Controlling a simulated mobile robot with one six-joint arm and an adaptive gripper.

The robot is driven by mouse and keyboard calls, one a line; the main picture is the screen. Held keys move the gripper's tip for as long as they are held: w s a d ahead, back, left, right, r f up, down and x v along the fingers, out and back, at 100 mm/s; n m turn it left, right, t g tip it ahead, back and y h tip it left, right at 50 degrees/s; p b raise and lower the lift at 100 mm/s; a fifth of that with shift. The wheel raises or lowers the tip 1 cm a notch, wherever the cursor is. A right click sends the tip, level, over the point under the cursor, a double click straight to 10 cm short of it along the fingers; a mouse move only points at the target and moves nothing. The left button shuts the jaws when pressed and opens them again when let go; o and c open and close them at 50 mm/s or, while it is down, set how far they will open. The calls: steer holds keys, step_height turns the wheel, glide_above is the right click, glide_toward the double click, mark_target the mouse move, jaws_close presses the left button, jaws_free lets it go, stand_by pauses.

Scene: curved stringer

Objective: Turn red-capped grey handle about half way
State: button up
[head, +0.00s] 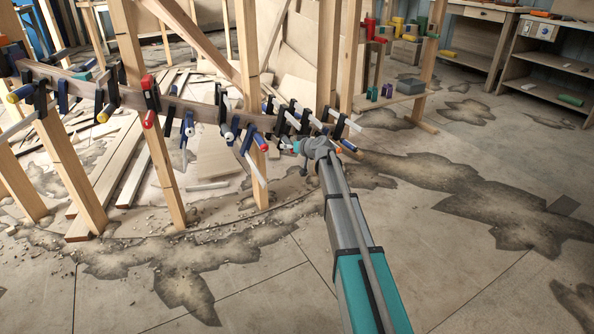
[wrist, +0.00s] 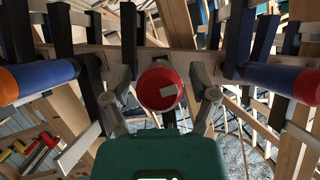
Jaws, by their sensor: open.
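In the wrist view the red cap (wrist: 160,88) of the handle faces me, round with a pale patch on it. The grey handle body behind it is mostly hidden by the cap. My gripper (wrist: 163,98) is open, with one grey finger on each side of the cap. Gaps show between the cap and the fingers, so it is not gripped. In the head view my gripper (head: 301,148) is at the clamp row on the curved stringer (head: 190,108). I cannot clearly make out the red-capped handle there.
Black clamp bars (wrist: 240,35) stand close around. Wooden posts (head: 165,165) hold the stringer.

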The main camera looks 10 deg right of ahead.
steer(key=shift+n+t+h, duration=0.3)
steer(key=shift+n+h, duration=0.4)
steer(key=shift+h, duration=0.2)
steer(key=p+v, duration=0.6)
steer(key=v, duration=0.8)
steer(key=s+a+g+p, duration=0.3)
steer(key=s+g, duration=0.1)
steer(key=s, duration=0.4)
steer(key=s+a+f+m+g+p, duration=0.1)
steer(key=s+a+g+p, duration=0.2)
steer(key=s, duration=0.6)
steer(key=shift+s+a+g+p, duration=0.2)
steer(key=shift+s+g+p, duration=0.05)
steer(key=shift+g+p, duration=0.35)
